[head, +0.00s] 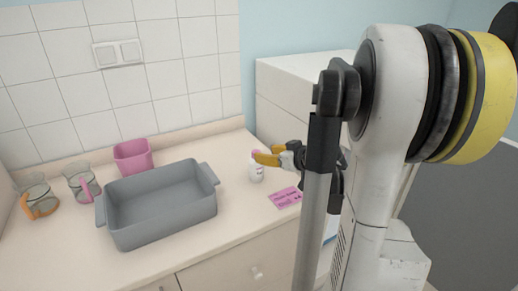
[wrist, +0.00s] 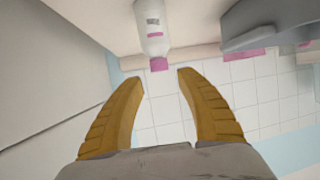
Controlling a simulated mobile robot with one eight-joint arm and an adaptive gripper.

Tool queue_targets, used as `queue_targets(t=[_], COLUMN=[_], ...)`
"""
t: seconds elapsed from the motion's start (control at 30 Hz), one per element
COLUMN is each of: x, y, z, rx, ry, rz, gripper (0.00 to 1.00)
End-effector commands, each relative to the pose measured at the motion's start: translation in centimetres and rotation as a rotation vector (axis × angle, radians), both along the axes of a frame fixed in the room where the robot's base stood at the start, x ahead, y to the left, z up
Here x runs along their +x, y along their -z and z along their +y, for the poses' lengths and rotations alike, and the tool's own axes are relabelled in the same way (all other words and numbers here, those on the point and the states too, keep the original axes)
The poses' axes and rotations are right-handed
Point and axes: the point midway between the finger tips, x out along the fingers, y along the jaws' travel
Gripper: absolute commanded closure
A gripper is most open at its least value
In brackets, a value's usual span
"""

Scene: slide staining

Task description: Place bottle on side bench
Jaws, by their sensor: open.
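A small white bottle (head: 256,173) with a pink cap stands on the beige counter (head: 223,235), right of the grey tub. My gripper (head: 266,156) has yellow fingers and is at the height of the bottle's top. In the wrist view the bottle (wrist: 155,32) shows upside down, its cap just beyond the gap between the spread fingertips of my gripper (wrist: 158,76). The fingers are open and hold nothing. Whether a fingertip touches the bottle cannot be told. I cannot tell which surface is the side bench.
A grey tub (head: 111,222) stands left of the bottle, with a pink container (head: 133,156) and two glass jugs, one with an orange handle (head: 43,206), one pink (head: 87,188). A pink card (head: 285,198) lies right of the bottle. A tall white cabinet (head: 300,80) stands behind my arm.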

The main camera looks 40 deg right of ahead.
Motion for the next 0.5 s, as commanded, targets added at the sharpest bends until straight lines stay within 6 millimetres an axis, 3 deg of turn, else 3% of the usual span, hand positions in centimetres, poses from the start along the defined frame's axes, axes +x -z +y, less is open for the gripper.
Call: queue_targets(t=[0.23, 0.5], x=[-4.4, -5.6], y=[-2.1, -2.4], z=[0.3, 0.8], rx=[0.001, 0.003], ry=[0.003, -0.004], rz=[0.000, 0.004], gripper=[0.56, 0.56])
